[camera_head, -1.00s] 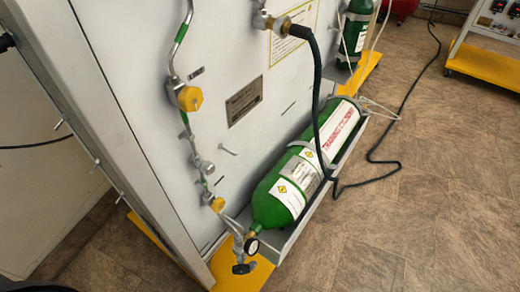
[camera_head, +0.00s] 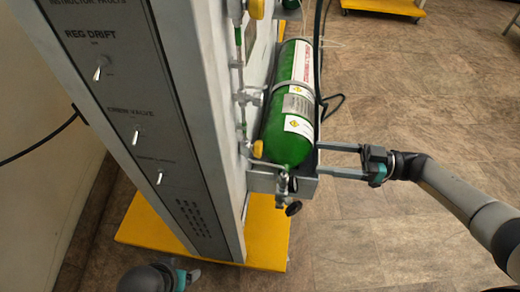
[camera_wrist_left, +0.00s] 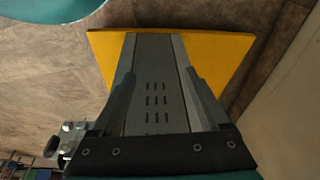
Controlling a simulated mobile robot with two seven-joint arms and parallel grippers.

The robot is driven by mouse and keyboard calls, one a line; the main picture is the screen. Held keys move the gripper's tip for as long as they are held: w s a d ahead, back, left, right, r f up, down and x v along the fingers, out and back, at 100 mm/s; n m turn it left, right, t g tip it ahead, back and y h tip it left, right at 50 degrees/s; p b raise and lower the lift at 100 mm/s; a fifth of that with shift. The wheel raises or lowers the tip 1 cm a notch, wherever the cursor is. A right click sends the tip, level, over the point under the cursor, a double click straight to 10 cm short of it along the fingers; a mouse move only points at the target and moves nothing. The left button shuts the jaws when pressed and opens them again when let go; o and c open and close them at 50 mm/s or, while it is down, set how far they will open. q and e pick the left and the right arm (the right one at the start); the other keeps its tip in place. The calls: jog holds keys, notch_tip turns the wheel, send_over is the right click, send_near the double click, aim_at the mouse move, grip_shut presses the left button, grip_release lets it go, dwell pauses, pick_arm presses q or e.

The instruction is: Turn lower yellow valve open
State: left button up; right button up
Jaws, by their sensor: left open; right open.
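The lower yellow valve knob (camera_head: 257,149) shows edge-on beside the trainer's front panel, left of the neck end of the green cylinder (camera_head: 291,145). An upper yellow knob (camera_head: 257,9) is at the top edge. My right gripper (camera_head: 321,160) is open, pointing left, its two fingers apart near the cylinder's lower end. It is to the right of the lower knob, and no contact with the knob shows. My left gripper (camera_head: 188,277) is low by the yellow base, mostly cut off. In the left wrist view its fingers (camera_wrist_left: 160,73) are spread and empty, facing the cabinet's end.
The cabinet's end face (camera_head: 135,110) carries toggle switches. Its yellow base (camera_head: 266,232) juts out at floor level. A cylinder valve with a black knob (camera_head: 293,208) sticks out below the cylinder. A dark hose (camera_head: 317,60) runs beside the cylinder. Floor at right is open.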

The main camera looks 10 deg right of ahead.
aim_at(258, 149)
pick_arm(q)
jog(key=shift+t, duration=0.4)
jog(key=r, duration=0.1)
jog(key=r+b, duration=0.1)
jog(key=r, duration=0.2)
jog(key=shift+w+b, duration=0.3)
jog(key=shift+b, duration=0.1)
pick_arm(e)
jog(key=x, duration=1.4)
jog(key=shift+a, duration=0.25)
jog(key=shift+w, duration=0.1)
grip_shut()
